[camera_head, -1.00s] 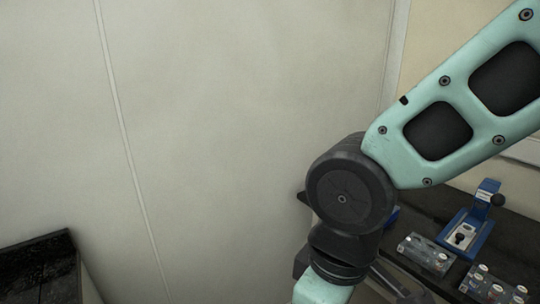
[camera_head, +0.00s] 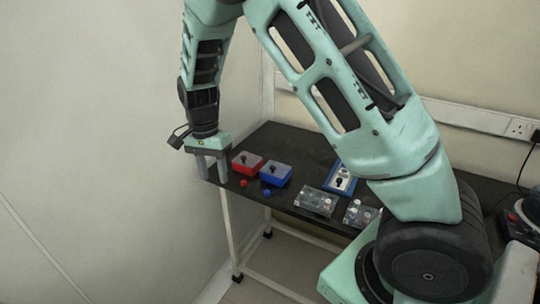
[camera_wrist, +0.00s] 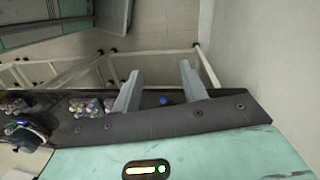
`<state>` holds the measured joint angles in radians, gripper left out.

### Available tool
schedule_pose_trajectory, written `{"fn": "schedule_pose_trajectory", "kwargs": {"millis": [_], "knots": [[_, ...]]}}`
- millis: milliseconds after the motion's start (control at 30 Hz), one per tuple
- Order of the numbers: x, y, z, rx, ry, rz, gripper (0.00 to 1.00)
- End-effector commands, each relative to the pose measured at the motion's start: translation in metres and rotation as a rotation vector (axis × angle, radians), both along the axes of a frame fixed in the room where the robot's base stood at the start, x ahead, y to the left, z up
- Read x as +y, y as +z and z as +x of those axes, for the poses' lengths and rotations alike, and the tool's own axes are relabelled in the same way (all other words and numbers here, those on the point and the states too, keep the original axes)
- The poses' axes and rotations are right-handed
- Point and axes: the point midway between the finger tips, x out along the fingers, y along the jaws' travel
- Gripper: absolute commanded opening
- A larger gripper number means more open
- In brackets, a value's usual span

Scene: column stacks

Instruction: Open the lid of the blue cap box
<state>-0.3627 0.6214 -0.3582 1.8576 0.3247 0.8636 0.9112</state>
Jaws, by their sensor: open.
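The blue box (camera_head: 276,175) stands on the dark table with its lid shut and a dark knob on top. A small blue cap (camera_head: 267,193) lies in front of it; a small blue thing (camera_wrist: 165,99), likely this cap, shows between my fingers in the wrist view. My gripper (camera_head: 213,179) is open and empty, with its fingers pointing down at the table's left end, left of the red box and apart from the blue box. It also shows in the wrist view (camera_wrist: 161,68). The blue box cannot be made out there.
A red box (camera_head: 247,164) with a knob stands left of the blue box, with a red cap (camera_head: 243,183) in front. A blue-framed device (camera_head: 342,178) and clear trays (camera_head: 316,201) of small parts lie to the right. Walls stand behind and left of the table (camera_head: 300,143).

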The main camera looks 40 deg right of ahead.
Motion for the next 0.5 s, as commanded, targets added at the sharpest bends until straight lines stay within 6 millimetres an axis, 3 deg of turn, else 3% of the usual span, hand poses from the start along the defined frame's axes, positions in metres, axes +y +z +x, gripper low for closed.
{"fn": "schedule_pose_trajectory", "kwargs": {"millis": [100, 300, 500], "knots": [[-0.05, 0.001, 0.033, 0.005, -0.232, -0.104, 0.43], [-0.132, 0.005, 0.075, -0.031, -0.578, -0.295, 0.43], [-0.186, 0.013, 0.101, -0.091, -0.796, -0.446, 0.43]]}}
